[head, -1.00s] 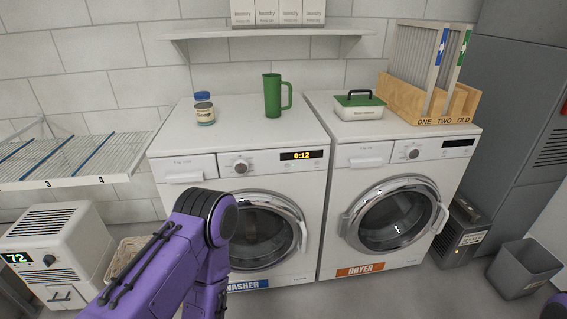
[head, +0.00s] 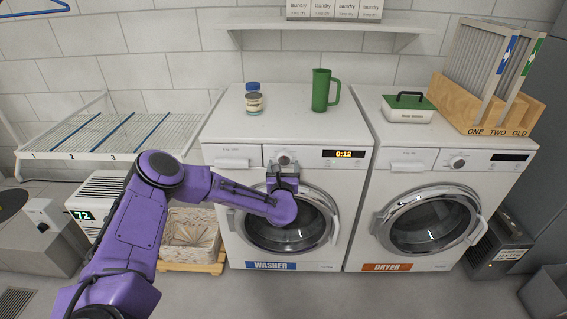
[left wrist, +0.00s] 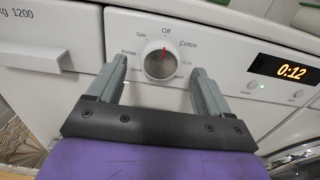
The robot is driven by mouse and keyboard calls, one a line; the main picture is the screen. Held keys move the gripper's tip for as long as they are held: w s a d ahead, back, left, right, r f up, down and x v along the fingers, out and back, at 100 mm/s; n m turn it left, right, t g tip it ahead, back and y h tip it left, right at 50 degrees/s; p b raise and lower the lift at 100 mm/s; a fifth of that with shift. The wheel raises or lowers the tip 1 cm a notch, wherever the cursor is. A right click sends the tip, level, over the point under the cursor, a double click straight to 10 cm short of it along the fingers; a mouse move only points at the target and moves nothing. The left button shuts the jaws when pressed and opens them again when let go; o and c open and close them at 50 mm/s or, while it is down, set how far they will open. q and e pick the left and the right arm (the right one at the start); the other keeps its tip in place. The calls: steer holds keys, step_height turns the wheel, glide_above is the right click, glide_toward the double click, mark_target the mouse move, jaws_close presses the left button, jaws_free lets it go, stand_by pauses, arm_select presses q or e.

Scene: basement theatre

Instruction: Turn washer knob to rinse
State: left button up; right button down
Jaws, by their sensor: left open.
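The washer (head: 225,185) stands left of the dryer, with a lit display (head: 343,154) reading 0:12. Its round silver knob (left wrist: 158,62) is in the middle of the left wrist view, with its red mark pointing up close to "Off". The knob (head: 284,159) shows small in the head view, just above my left gripper (head: 283,176). In the left wrist view my left gripper (left wrist: 158,72) is open, its fingers on either side of the knob with gaps to it. My right gripper is out of view.
On the washer top are a green pitcher (head: 320,90) and a small jar (head: 254,103). The dryer (head: 400,165) stands close at the right.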

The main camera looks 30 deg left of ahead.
mark_target(284, 159)
arm_select(q)
steer(key=shift+x, duration=1.15)
steer(key=c, duration=1.1)
steer(key=shift+o, duration=0.2)
steer(key=shift+m, duration=0.3)
